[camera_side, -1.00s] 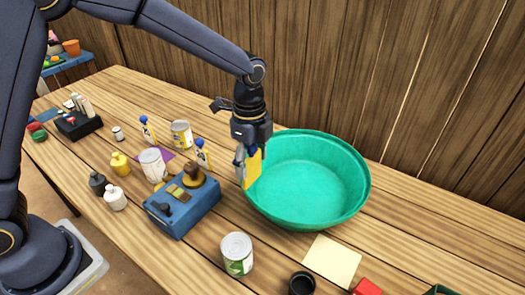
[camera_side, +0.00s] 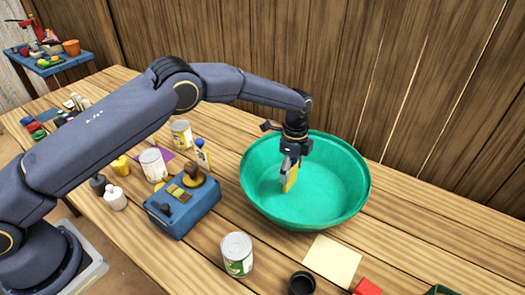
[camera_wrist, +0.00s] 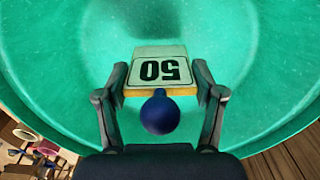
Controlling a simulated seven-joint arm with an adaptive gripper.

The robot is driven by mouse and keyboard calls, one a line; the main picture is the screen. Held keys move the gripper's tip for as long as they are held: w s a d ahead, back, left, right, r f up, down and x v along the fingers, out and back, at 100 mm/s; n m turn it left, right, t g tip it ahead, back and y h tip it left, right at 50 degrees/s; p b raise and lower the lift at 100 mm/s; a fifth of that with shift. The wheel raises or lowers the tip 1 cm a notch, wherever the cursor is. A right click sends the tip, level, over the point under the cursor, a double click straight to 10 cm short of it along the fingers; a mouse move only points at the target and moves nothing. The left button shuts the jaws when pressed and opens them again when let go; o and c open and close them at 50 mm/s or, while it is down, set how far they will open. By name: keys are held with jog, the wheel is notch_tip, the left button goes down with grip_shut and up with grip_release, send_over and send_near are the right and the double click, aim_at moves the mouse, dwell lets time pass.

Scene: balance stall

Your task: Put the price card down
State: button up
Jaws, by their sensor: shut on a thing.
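The price card (camera_side: 290,179) is a yellow-edged piece with a pale face reading "50" and a dark blue ball on it. It also shows in the wrist view (camera_wrist: 160,70), upside down, between the two fingers. My gripper (camera_side: 289,164) is shut on the card and holds it over the inside of the green basin (camera_side: 345,205). The basin fills most of the wrist view (camera_wrist: 265,75). I cannot tell whether the card's lower edge touches the basin floor.
A blue box (camera_side: 183,212) with a stamp stands left of the basin. Another can (camera_side: 153,165) and small bottles stand further left. A plank wall (camera_side: 430,90) rises behind.

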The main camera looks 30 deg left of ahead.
jog(key=shift+f, duration=0.7)
jog(key=shift+f, duration=0.1)
jog(key=o, duration=1)
